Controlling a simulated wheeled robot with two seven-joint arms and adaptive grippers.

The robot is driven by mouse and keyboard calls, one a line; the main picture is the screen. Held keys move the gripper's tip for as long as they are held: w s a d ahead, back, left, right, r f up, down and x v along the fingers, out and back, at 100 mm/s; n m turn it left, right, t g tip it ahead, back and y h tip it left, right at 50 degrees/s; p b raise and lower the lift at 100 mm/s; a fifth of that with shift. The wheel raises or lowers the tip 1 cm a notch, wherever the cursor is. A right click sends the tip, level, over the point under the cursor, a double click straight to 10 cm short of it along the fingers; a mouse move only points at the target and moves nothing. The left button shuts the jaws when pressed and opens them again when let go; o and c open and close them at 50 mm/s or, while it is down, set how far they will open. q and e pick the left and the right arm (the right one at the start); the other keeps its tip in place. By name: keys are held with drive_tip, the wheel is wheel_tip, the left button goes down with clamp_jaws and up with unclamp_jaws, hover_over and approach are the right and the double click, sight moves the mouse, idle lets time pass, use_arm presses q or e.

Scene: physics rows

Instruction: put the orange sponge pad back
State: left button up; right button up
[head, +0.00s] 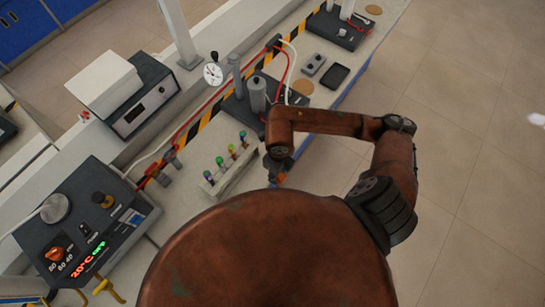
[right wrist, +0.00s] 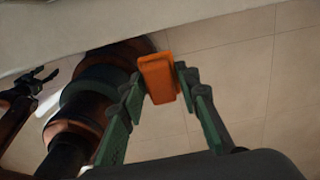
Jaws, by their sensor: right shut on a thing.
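The orange sponge pad (right wrist: 158,78) is a small orange block held between the fingertips of my right gripper (right wrist: 160,88), with bare floor behind it in the right wrist view. In the head view my right gripper (head: 278,168) points down at the near edge of the bench, just right of the white rack, and a bit of orange shows at its tip. The dark jaw-like part at the left edge of the right wrist view may be my left gripper (right wrist: 38,82); it is too small to read. The head view does not show it.
A white rack (head: 232,170) with several coloured-top vials stands beside my right gripper. A dark stand (head: 252,105) with a grey cylinder, a black tray (head: 332,77) and a round cork-coloured disc (head: 303,88) lie beyond. A heater unit (head: 85,225) is at left. Floor right is clear.

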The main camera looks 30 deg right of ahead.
drive_tip(key=w+d+f, duration=0.1)
drive_tip(key=w+f, duration=0.2)
drive_tip(key=w, duration=0.1)
drive_tip(key=w+d+f+p, duration=0.1)
drive_tip(key=w+d+f, duration=0.1)
drive_tip(key=w+f, duration=0.1)
drive_tip(key=w+d+f+p, duration=0.1)
drive_tip(key=w+d+f, duration=0.1)
drive_tip(key=w, duration=0.2)
drive_tip(key=shift+w+f, duration=0.4)
drive_tip(key=shift+w+d+f, duration=0.15)
drive_tip(key=shift+w+f, duration=0.2)
drive_tip(key=shift+f, duration=0.1)
wheel_tip(320, 180, down, 3)
drive_tip(key=shift+w+r+p, duration=0.1)
drive_tip(key=shift+p, duration=0.5)
drive_tip(key=shift+d+f, duration=0.1)
drive_tip(key=shift+f, duration=0.15)
drive_tip(key=shift+f, duration=0.2)
drive_tip(key=o, duration=1)
drive_tip(key=shift+r, duration=0.1)
